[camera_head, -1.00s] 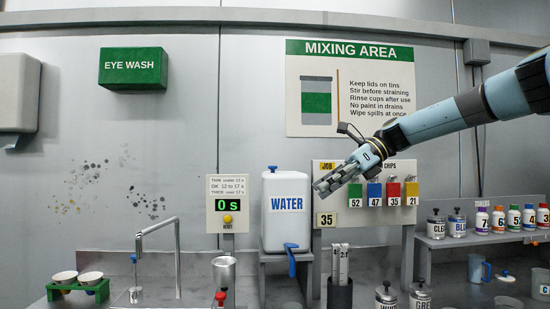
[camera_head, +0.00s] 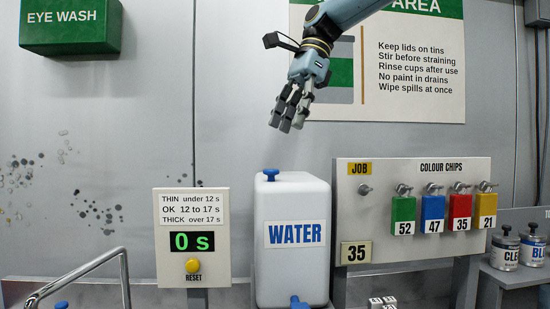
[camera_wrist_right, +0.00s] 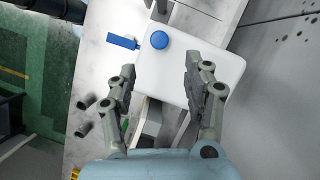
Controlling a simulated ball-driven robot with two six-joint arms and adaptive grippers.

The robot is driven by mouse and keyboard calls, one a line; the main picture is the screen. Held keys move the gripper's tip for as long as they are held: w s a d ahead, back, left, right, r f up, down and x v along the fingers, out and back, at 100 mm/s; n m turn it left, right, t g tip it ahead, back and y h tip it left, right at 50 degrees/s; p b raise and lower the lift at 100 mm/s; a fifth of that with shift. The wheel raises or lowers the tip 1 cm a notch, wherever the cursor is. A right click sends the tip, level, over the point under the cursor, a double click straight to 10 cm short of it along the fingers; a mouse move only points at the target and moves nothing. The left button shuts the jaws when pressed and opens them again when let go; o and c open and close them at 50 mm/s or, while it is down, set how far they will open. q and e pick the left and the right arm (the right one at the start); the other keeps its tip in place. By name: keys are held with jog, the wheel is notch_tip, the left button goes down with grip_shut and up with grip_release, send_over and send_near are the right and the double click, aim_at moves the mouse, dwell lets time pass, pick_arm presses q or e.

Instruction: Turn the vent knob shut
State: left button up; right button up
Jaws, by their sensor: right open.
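The vent knob (camera_head: 270,174) is a small blue knob on the top left of the white water container (camera_head: 292,222), which is labelled WATER. In the right wrist view the round blue knob (camera_wrist_right: 159,40) sits on the white container top (camera_wrist_right: 200,50), ahead of the fingers and between their lines. A blue tap lever (camera_wrist_right: 122,41) sticks out beside it. My right gripper (camera_head: 288,122) is above the container, pointing down, apart from the knob. In the right wrist view my right gripper (camera_wrist_right: 160,82) is open with nothing between its fingers. My left gripper is not in view.
A timer panel (camera_head: 192,238) reading 0 s stands left of the container. A colour chip board (camera_head: 412,210) with several hanging chips stands to the right.

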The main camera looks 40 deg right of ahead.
aim_at(271, 175)
jog(key=p+x, duration=0.1)
jog(key=x, duration=0.7)
jog(key=shift+a+f, duration=0.25)
jog(key=shift+f, duration=0.1)
grip_shut()
